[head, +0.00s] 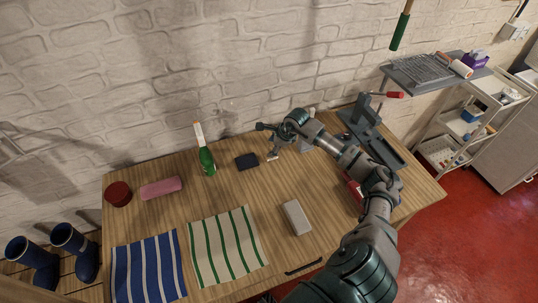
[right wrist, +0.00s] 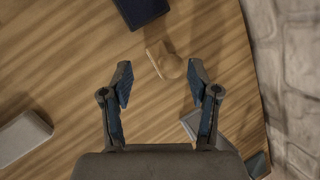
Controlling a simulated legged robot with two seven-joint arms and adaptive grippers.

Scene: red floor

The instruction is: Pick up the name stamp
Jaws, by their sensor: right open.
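In the right wrist view the stamp (right wrist: 168,62) lies just beyond my fingertips, near the middle of the gap. In the head view the stamp (head: 272,156) is a small pale shape on the table, just right of a dark pad (head: 247,161). My right gripper (head: 268,138) is above and close to it; the right wrist view shows the gripper (right wrist: 160,84) with its fingers apart and nothing between them. My left gripper is not in view.
A grey block (head: 296,217) lies nearer the front. A grey stand (head: 370,125) is at the right rear. Striped cloths (head: 225,246) cover the front left. The brick wall (head: 150,80) runs behind the wooden table.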

